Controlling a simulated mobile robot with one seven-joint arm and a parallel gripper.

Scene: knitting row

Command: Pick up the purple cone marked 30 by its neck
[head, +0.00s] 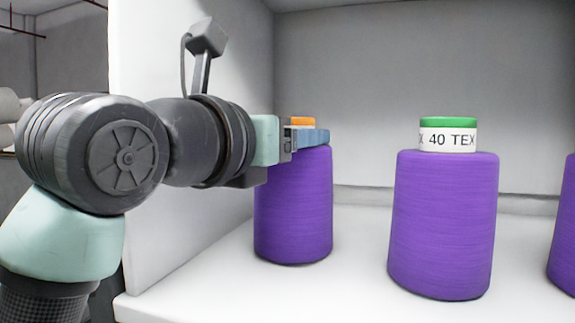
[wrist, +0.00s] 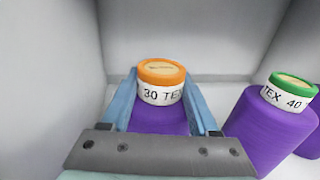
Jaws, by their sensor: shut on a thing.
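The purple cone marked 30 (head: 293,215) stands upright on the white shelf at the left, with an orange cap. My gripper (head: 308,138) reaches in from the left at neck height. In the wrist view its two blue fingers (wrist: 163,98) lie on either side of the neck, shut on it. In the head view the fingers hide most of the neck and label. The cone's base appears to be on the shelf; I cannot tell any gap beneath it.
A purple cone marked 40 (head: 443,225) with a green cap stands to the right, apart from the held cone. Part of another purple cone (head: 566,230) shows at the right edge. The white side wall (head: 190,235) is close on the left. Bare shelf (head: 345,270) lies between the cones.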

